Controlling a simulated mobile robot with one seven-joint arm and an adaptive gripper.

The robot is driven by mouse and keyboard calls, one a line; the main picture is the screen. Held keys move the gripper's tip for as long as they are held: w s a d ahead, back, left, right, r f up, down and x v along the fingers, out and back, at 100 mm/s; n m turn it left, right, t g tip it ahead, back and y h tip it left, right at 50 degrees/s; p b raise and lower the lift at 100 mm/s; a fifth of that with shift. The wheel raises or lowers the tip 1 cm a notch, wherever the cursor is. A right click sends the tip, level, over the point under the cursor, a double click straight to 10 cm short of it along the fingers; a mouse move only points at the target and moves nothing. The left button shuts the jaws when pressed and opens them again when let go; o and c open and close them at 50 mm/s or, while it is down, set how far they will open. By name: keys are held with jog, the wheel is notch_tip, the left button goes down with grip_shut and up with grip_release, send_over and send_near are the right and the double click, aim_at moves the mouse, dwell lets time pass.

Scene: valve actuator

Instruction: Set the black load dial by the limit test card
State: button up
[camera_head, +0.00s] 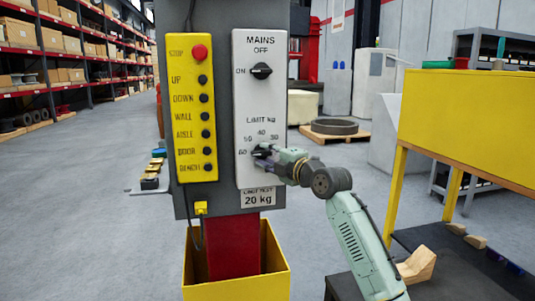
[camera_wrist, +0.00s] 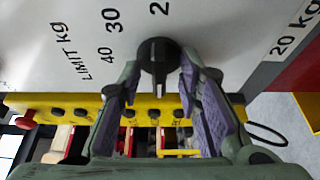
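The black load dial (camera_wrist: 158,66) sits on the white panel (camera_head: 250,100). The limit test card (camera_head: 258,197) below reads 20 kg.
The MAINS switch (camera_head: 261,70) is higher on the same panel, near ON and OFF marks. A yellow button box (camera_head: 194,110) with a red stop button (camera_head: 199,52) is beside the panel on the left. A yellow bench (camera_head: 465,115) stands at the right. Open floor lies at the left.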

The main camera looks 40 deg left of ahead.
jog(key=shift+c, duration=0.2)
grip_shut()
dwell(0.4)
